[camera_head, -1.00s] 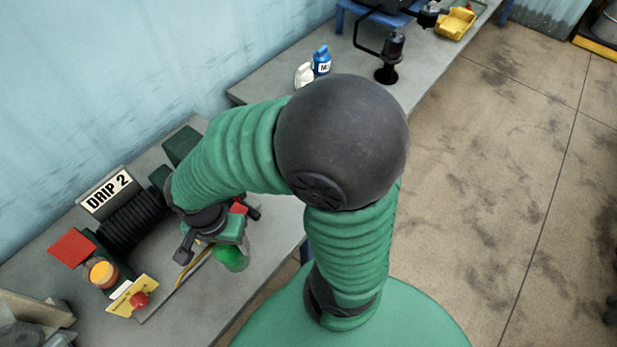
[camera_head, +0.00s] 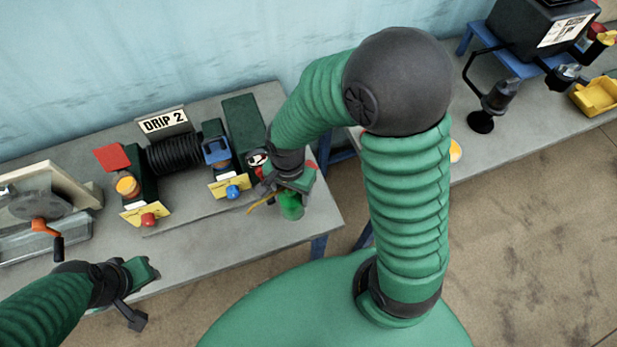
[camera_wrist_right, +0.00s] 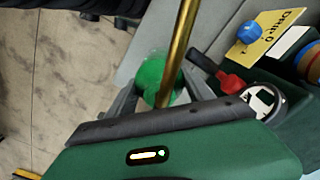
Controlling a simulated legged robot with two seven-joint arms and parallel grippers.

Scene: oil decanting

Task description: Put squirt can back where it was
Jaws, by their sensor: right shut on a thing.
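The squirt can (camera_head: 291,205) has a green body and a thin brass spout. My right gripper (camera_head: 278,190) is shut on it, over the right end of the left bench. In the right wrist view the green body (camera_wrist_right: 154,72) sits between the fingers of the gripper (camera_wrist_right: 160,88), and the brass spout (camera_wrist_right: 180,40) crosses in front. Whether the can touches the bench cannot be told. My left gripper (camera_head: 138,292) is at the bench's front edge at lower left; its finger opening is unclear and nothing shows in it.
The left bench (camera_head: 200,235) carries a rig with a DRIP 2 sign (camera_head: 165,122), a black coil (camera_head: 174,155) and a red knob (camera_head: 149,219). A crank device (camera_head: 42,215) stands at left. The right bench (camera_head: 510,140) holds a black machine and a yellow tray (camera_head: 595,95).

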